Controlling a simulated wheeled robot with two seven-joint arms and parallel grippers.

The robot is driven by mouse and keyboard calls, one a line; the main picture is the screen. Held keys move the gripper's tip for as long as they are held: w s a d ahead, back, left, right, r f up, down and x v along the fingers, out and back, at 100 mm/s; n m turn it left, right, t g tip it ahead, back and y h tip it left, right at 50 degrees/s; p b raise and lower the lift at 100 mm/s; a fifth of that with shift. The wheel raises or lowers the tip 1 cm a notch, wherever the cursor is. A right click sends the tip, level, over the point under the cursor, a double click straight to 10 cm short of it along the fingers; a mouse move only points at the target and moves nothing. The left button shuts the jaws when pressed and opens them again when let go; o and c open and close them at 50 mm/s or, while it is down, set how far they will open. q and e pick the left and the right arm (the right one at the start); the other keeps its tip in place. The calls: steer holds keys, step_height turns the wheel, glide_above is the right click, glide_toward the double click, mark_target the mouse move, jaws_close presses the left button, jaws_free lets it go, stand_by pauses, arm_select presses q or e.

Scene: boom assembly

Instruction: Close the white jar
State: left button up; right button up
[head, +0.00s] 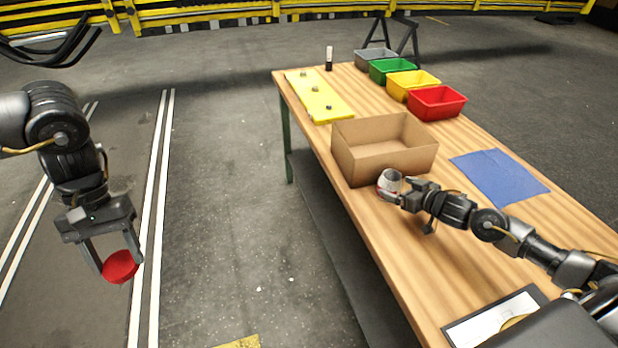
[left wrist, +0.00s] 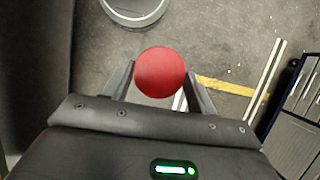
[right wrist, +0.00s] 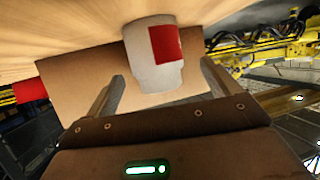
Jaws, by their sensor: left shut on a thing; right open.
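The white jar (head: 389,181) with a red label stands on the wooden table beside the front of the cardboard box; it also shows in the right wrist view (right wrist: 150,62). My right gripper (head: 404,191) is open, with the jar just in front of and partly between its fingers. Whether a finger touches the jar I cannot tell. My left gripper (head: 119,262) is shut on a round red lid (head: 120,267) and holds it over the floor, well left of the table. The lid also shows between the fingers in the left wrist view (left wrist: 160,72).
The open cardboard box (head: 385,150) stands close behind the jar. A blue mat (head: 499,176) lies to the right, with a red bin (head: 436,103) and other bins behind. A yellow board (head: 319,96) lies at the far left. Open floor separates the lid from the table.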

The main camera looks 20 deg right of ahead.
mark_target(398, 185)
arm_select(q)
steer(key=shift+s+d+r, duration=0.1)
steer(key=shift+s+r, duration=0.05)
steer(key=shift+r, duration=0.05)
arm_select(e)
steer(key=shift+d, duration=0.1)
arm_select(q)
steer(key=shift+r+p, duration=0.65)
steer(key=shift+p, duration=0.2)
arm_select(e)
steer(key=x, duration=0.4)
steer(key=shift+w+d+r, duration=0.1)
steer(key=shift+w, duration=0.15)
steer(key=shift+w+f, duration=0.2)
steer(key=shift+w, duration=0.1)
steer(key=shift+s, duration=0.1)
steer(key=c, duration=1.1)
